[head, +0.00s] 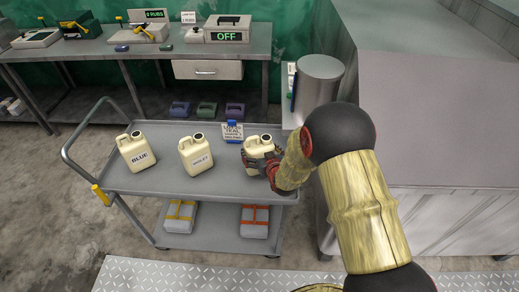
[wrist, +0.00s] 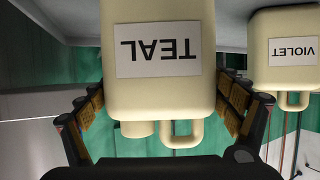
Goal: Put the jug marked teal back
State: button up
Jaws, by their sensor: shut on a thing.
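The cream jug marked TEAL (wrist: 160,85) fills the middle of the wrist view, which shows it upside down. My gripper (wrist: 165,103) is shut on it, with a finger on each side of its body. In the head view the teal jug (head: 258,145) is upright at the right end of the grey cart's top tray (head: 215,180), its front partly hidden by my gripper. I cannot tell whether its base touches the tray. The jugs marked BLUE (head: 136,152) and VIOLET (head: 195,154) stand to its left; the violet one (wrist: 285,50) also shows in the wrist view.
A card (head: 232,131) reading TEAL with a blue clip stands behind the teal jug. A grey cylinder (head: 318,80) and a large grey cabinet (head: 440,130) are close on the right. The cart's lower shelf holds strapped bundles (head: 255,222). A workbench (head: 150,50) is behind.

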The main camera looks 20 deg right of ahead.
jog(key=shift+w+f, duration=0.15)
jog(key=shift+f, duration=0.2)
jog(key=shift+f, duration=0.2)
jog(key=o, duration=1.3)
jog(key=shift+s+f, duration=0.1)
jog(key=shift+s, duration=0.1)
